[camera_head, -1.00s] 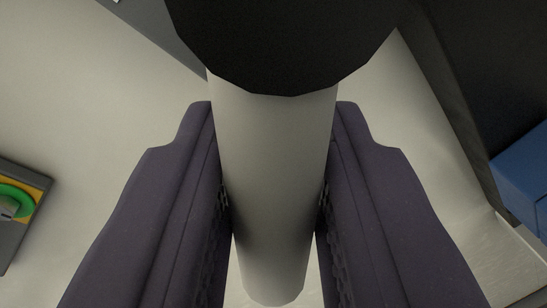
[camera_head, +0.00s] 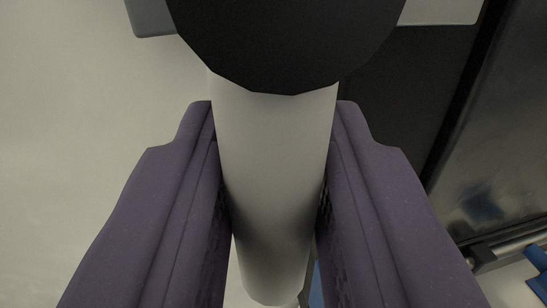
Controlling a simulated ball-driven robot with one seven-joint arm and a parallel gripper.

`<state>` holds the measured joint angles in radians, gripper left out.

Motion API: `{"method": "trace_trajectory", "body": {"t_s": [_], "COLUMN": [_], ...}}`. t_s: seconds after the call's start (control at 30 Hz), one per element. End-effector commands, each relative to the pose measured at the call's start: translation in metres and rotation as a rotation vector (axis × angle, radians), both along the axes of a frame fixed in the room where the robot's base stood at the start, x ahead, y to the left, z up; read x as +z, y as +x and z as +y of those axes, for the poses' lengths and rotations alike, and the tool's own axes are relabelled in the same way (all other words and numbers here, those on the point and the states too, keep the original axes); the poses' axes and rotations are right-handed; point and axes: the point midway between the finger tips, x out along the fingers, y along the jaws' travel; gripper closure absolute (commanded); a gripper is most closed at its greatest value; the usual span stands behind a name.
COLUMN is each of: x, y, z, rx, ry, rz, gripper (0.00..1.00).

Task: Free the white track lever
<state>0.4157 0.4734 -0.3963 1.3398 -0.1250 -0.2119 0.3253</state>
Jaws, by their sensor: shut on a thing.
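The white lever (camera_head: 272,165) is a thick white cylinder with a wide black end (camera_head: 285,40) at the top of the view. My gripper (camera_head: 272,215) has its two purple fingers on either side of the white cylinder, shut on it. The cylinder's lower end shows between and below the fingers. What the lever is fixed to, if anything, cannot be told from this view.
A pale wall or panel (camera_head: 80,130) fills the left side. A dark glossy panel (camera_head: 500,130) stands at the right, with a metal bar (camera_head: 500,245) at its lower edge. A blue piece (camera_head: 538,262) shows at the lower right edge.

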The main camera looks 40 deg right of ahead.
Motion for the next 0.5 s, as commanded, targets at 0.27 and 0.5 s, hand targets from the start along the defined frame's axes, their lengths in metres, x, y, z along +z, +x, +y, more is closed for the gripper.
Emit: {"method": "trace_trajectory", "body": {"t_s": [0.27,0.5], "x": [-0.0032,-0.0029], "y": [-0.0009,-0.0011], "z": [-0.0021,-0.0023], "rx": [-0.001,-0.001], "ry": [-0.032,-0.035], "rz": [0.027,0.028], "gripper": [1.00,1.00]}}
